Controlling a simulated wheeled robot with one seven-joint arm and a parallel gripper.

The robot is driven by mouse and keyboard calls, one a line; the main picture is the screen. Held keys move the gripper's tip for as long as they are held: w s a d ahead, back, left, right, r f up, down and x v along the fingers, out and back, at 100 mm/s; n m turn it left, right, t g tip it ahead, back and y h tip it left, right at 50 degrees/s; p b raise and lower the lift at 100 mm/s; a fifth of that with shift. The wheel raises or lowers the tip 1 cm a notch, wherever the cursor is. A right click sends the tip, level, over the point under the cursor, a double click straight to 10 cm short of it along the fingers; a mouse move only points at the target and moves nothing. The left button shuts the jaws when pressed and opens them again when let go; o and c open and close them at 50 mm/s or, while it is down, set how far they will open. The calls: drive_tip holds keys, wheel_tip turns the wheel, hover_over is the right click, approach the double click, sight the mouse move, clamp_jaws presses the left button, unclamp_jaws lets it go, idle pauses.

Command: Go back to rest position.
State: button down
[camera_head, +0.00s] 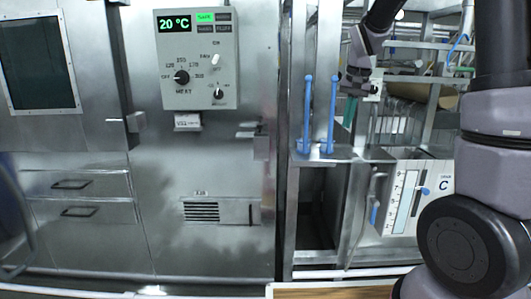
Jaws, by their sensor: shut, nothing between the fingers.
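My gripper (350,108) is in the upper right of the head view, at the end of my raised arm. Its teal fingertips point down and are shut, with nothing held. It is just right of two upright blue rods (332,112) on a metal ledge and appears apart from them. My arm links fill the right edge and hide part of what is behind.
A control box (198,92) reading 20 °C, with a dial and switches, is on the steel cabinet (215,165). Drawers (78,184) are at left. A white panel marked C (425,200) is at lower right. A wooden edge (330,290) shows at the bottom.

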drive_tip(key=s+r+t, duration=0.2)
drive_tip(key=s+r, duration=0.2)
drive_tip(key=s, duration=0.8)
drive_tip(key=s+r+t+y, duration=0.1)
drive_tip(key=s+r, duration=0.4)
drive_tip(key=s, duration=0.7)
drive_tip(key=shift+r+n+t, duration=0.3)
drive_tip(key=shift+n+t, duration=0.1)
drive_tip(key=shift+t, duration=0.4)
